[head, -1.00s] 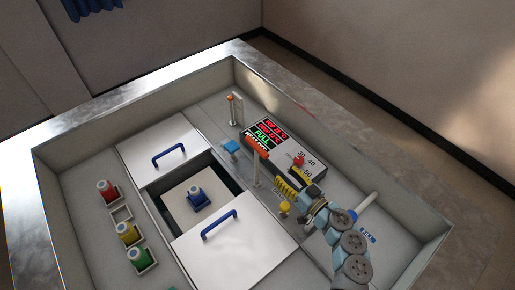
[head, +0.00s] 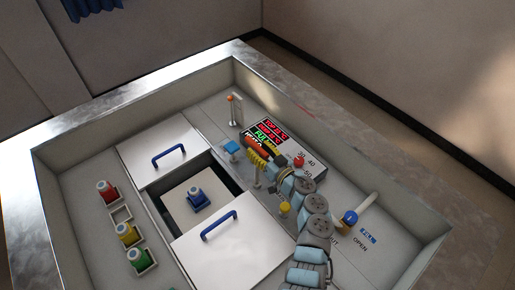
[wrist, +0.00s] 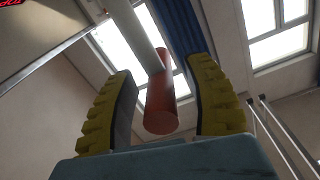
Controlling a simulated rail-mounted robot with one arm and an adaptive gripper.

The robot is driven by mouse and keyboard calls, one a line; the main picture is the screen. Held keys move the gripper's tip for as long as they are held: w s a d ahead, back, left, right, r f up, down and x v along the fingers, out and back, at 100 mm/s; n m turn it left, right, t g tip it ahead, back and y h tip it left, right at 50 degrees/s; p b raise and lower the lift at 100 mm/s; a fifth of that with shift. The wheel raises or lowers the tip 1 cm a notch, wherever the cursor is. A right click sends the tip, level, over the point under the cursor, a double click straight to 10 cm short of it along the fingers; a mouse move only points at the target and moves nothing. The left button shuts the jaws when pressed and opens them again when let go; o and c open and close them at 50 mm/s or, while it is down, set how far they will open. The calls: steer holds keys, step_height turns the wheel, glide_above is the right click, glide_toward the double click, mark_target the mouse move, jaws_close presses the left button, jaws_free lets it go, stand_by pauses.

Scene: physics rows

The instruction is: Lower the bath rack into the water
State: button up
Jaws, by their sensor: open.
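A red-orange handle (head: 255,142) lies beside the display panel in the head view. It also shows in the wrist view (wrist: 161,104), on a pale bar, between my fingers. My gripper (head: 263,160) is open with yellow ridged fingers, one on each side of the handle; no grip shows (wrist: 165,120). A white square platform (head: 174,203), probably the bath rack, sits in a dark opening between two white lids and bears a blue jar (head: 198,197). I cannot tell the water level or how the handle joins the platform.
White lids (head: 158,148) (head: 235,250) with blue handles flank the opening. Red, yellow and green jars (head: 107,190) stand at left beside an empty holder (head: 121,214). A lit panel (head: 268,130), blue pad (head: 231,146), orange-topped post (head: 231,110) and blue-ended lever (head: 349,217) stand nearby. High walls surround everything.

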mark_target(258, 170)
steer(key=shift+w+a, duration=0.15)
jaws_close()
step_height(258, 170, down, 13)
steer(key=b, duration=0.6)
steer(key=shift+f, duration=0.1)
stand_by(0.3)
jaws_free()
